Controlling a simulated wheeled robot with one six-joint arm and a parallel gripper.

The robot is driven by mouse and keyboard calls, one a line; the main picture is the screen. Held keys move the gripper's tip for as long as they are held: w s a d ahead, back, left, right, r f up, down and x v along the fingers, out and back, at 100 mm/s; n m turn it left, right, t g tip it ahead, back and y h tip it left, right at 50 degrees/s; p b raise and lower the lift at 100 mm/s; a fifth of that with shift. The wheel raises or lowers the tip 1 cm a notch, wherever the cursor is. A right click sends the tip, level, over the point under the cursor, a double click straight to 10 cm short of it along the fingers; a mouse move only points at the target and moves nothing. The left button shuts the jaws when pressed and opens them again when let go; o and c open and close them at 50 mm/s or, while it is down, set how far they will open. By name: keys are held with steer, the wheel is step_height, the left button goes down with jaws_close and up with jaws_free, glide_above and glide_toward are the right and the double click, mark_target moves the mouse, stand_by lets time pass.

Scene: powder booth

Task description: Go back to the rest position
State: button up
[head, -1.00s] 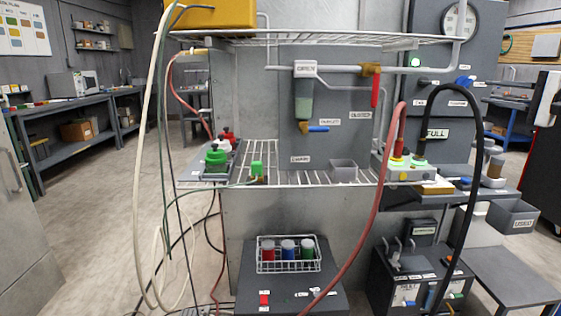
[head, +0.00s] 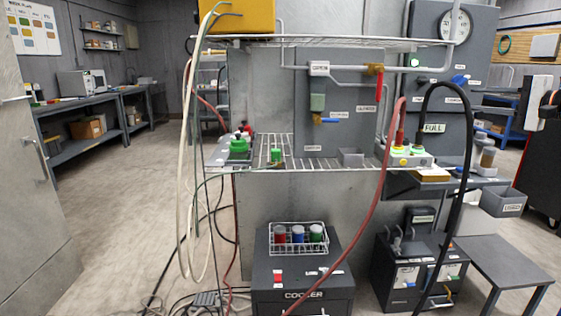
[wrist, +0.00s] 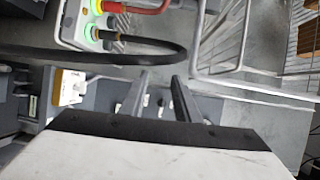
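My gripper (wrist: 162,76) shows in the wrist view. Its two dark fingers stand apart with a gap between them, and nothing is held in the gap. My arm and gripper do not show in the head view.
A wire shelf (head: 273,160) carries a control box (head: 412,160) with red and black hoses. Below stand a cooler (head: 303,295) with a vial rack (head: 298,248), and a dark hopper unit (head: 395,277). Hoses hang at the left, with cables on the floor. Open floor (head: 120,220) lies left.

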steer(key=s+a+f+n+g+h, duration=0.1)
steer(key=s+a+f+n+g, duration=0.2)
steer(key=a+f, duration=0.4)
steer(key=s+a+f+g, duration=0.2)
steer(key=s+a+f, duration=0.35)
steer(key=a, duration=0.35)
steer(key=s+a+f+n+g+h, duration=0.1)
steer(key=s+a+f+n+g, duration=0.15)
steer(key=s+a+f, duration=0.5)
steer(key=s+a+f+n+g+h, duration=0.1)
steer(key=s+f+n+h, duration=0.1)
steer(key=s+f, duration=0.7)
steer(key=s+a+f+n+g+h, duration=0.2)
steer(key=s+f+n, duration=0.3)
steer(key=s+f, duration=0.4)
steer(key=shift+s+a+f+h, duration=0.25)
steer(key=shift+s+f+h, duration=0.1)
steer(key=shift+s+h, duration=0.5)
